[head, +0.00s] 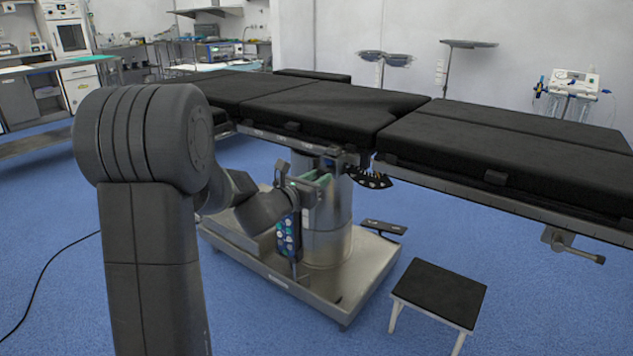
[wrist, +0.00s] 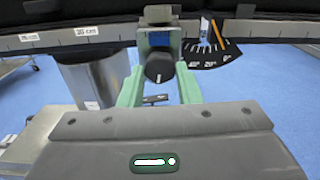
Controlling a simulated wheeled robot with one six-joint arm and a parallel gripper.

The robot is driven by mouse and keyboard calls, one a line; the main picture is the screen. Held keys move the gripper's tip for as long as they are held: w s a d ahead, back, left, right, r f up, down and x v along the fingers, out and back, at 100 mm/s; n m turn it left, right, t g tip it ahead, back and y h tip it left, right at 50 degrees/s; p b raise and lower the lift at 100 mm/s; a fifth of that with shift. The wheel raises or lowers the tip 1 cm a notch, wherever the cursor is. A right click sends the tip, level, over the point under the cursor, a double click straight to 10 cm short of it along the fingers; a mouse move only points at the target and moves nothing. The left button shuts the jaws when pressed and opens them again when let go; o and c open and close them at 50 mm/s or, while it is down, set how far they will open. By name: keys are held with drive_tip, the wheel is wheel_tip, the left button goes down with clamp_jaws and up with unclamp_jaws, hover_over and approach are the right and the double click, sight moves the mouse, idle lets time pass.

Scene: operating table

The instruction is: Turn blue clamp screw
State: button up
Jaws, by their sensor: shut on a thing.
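The clamp screw (wrist: 159,70) shows in the wrist view as a dark round knob with a light mark, under a clamp body with a blue patch (wrist: 160,39). The clamp hangs on the side rail of the operating table. My gripper (wrist: 159,82) has green fingers, one on each side of the knob, and is shut on it. In the head view my gripper (head: 318,182) reaches under the table edge near the column. The knob is too small and hidden there to make out.
A black angle scale (wrist: 213,52) with an orange pointer hangs just right of the clamp. The table's steel column (head: 328,225) stands close behind my gripper. A black-topped step stool (head: 440,290) stands at the lower right on open blue floor.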

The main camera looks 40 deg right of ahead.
drive_tip(key=n, duration=0.9)
drive_tip(key=n+p, duration=0.1)
drive_tip(key=n, duration=0.3)
drive_tip(key=shift+r+n, duration=0.1)
drive_tip(key=shift+n, duration=0.2)
drive_tip(key=n+p, duration=0.3)
drive_tip(key=n, duration=0.2)
drive_tip(key=n+p, duration=0.2)
drive_tip(key=n, duration=0.3)
drive_tip(key=shift+p, duration=0.3)
drive_tip(key=n+p, duration=0.3)
drive_tip(key=n, duration=0.2)
drive_tip(key=shift+r, duration=0.1)
drive_tip(key=n+p, duration=0.3)
drive_tip(key=n, duration=0.2)
drive_tip(key=n+p, duration=0.2)
drive_tip(key=n, duration=0.2)
drive_tip(key=shift+f+n, duration=0.2)
drive_tip(key=shift+n, duration=0.1)
